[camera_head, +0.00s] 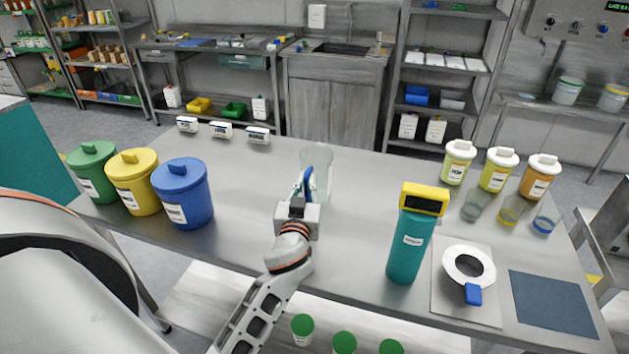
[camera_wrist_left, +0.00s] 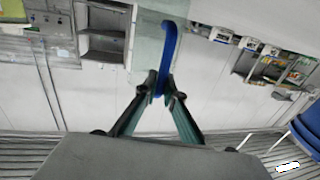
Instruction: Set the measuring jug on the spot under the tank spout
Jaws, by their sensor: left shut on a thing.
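The measuring jug (camera_head: 318,163) is clear with a blue handle; it stands roughly upright over the middle of the table. My left gripper (camera_head: 303,190) is shut on its blue handle, and the gripper hides part of the jug. I cannot tell whether the base touches the table. In the left wrist view the blue handle (camera_wrist_left: 167,52) is between the fingertips (camera_wrist_left: 161,94), with the clear jug wall (camera_wrist_left: 147,45) behind it. No tank spout can be made out for certain. My right gripper is not in view.
A teal cylinder with a yellow top (camera_head: 410,245) stands right of my left gripper. Beside it are a white ring (camera_head: 453,254) on a grey plate and a dark blue mat (camera_head: 553,302). Lidded bins, including a blue one (camera_head: 183,195), stand left. Jars and small cups line the right.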

